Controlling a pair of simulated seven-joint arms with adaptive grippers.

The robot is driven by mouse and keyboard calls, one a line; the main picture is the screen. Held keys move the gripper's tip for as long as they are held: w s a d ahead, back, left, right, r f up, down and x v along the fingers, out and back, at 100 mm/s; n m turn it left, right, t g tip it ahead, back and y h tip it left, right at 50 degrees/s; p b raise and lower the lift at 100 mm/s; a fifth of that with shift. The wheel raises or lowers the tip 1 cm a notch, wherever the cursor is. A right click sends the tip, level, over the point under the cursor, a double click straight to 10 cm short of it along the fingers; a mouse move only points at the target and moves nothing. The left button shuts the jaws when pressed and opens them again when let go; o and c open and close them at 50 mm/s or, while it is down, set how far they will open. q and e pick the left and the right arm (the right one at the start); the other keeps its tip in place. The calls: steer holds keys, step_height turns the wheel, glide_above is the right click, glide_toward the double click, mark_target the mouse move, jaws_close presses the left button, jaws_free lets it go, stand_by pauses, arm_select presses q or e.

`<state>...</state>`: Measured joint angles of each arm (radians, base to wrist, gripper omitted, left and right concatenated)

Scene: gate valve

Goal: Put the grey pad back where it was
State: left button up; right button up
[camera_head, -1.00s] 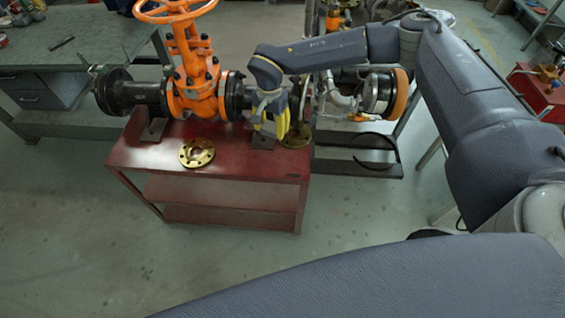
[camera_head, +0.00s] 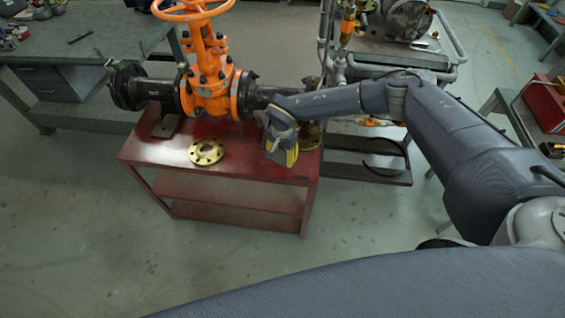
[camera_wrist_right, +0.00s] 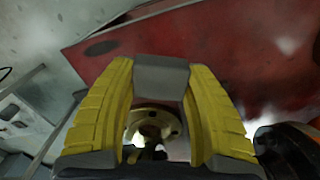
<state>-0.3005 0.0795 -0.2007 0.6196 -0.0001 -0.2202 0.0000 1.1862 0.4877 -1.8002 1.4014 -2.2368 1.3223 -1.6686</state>
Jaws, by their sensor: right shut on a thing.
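My right gripper (camera_head: 281,150) is over the right part of the red cart, with its yellow fingers pointing down. In the right wrist view, a grey block, the grey pad (camera_wrist_right: 160,77), sits between the two yellow fingers of the gripper (camera_wrist_right: 160,95), which are shut on it. In the head view the pad is mostly hidden by the fingers. An orange gate valve (camera_head: 210,85) with black flanged pipe ends stands at the back of the cart. My left gripper is not in view.
The red cart top (camera_head: 250,165) is bare near its front edge. A brass flange (camera_head: 207,151) lies left of my gripper; another (camera_head: 309,137) is partly hidden behind it and shows between the fingers in the wrist view. A grey workbench (camera_head: 85,40) stands at left.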

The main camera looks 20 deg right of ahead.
mark_target(282, 163)
steer(key=shift+f, duration=2.05)
steer(key=shift+f, duration=0.15)
steer(key=o, duration=1.2)
step_height(282, 163, up, 12)
steer(key=shift+r, duration=0.2)
